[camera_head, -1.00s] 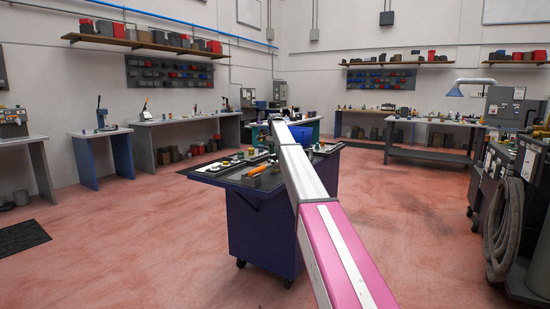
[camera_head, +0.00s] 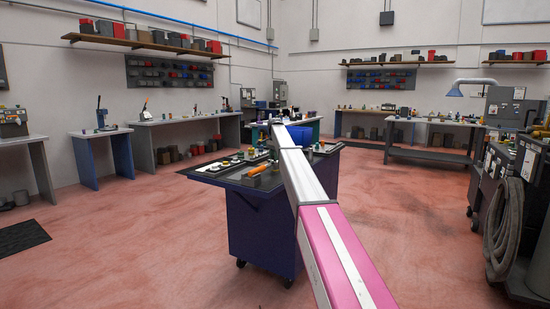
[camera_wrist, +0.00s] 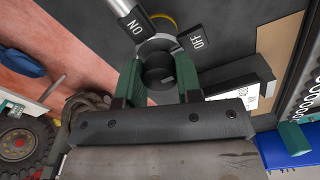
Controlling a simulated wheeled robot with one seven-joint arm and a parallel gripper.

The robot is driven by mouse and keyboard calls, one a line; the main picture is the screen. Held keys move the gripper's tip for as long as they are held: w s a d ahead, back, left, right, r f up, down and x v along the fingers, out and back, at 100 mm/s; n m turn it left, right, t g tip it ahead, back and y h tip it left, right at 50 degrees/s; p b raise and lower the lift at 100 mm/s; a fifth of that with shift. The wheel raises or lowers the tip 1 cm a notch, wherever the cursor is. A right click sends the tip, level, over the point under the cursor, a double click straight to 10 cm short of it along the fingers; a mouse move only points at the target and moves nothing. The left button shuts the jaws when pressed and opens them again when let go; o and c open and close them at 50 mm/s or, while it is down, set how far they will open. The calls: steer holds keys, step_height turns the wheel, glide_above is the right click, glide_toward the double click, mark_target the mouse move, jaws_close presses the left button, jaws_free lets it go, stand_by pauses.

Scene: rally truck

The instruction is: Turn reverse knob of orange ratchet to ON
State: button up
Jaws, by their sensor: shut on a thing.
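In the wrist view, the dark round reverse knob (camera_wrist: 158,70) sits between the green fingers of my gripper (camera_wrist: 159,82). My gripper is shut on the knob, one finger on each side. A black ON label (camera_wrist: 136,27) is beyond the knob to the upper left, and a black OFF label (camera_wrist: 197,40) is to the upper right. A silver shaft (camera_wrist: 121,6) and a yellow ring (camera_wrist: 163,19) show just beyond the knob. I cannot tell which label the knob points at. In the head view, my arm hides the gripper and knob.
A dark blue wheeled cart (camera_head: 262,232) stands below my arm. An orange handle (camera_head: 256,169) lies on its top near a grey block. In the wrist view, an angled dark piece with a white label (camera_wrist: 243,94) is close right of the gripper. Open floor surrounds the cart.

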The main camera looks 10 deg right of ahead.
steer(key=n, duration=0.8)
steer(key=shift+n, duration=0.4)
steer(key=n, duration=0.4)
steer(key=shift+n, duration=2.3)
steer(key=o, duration=0.9)
steer(key=shift+o, duration=0.2)
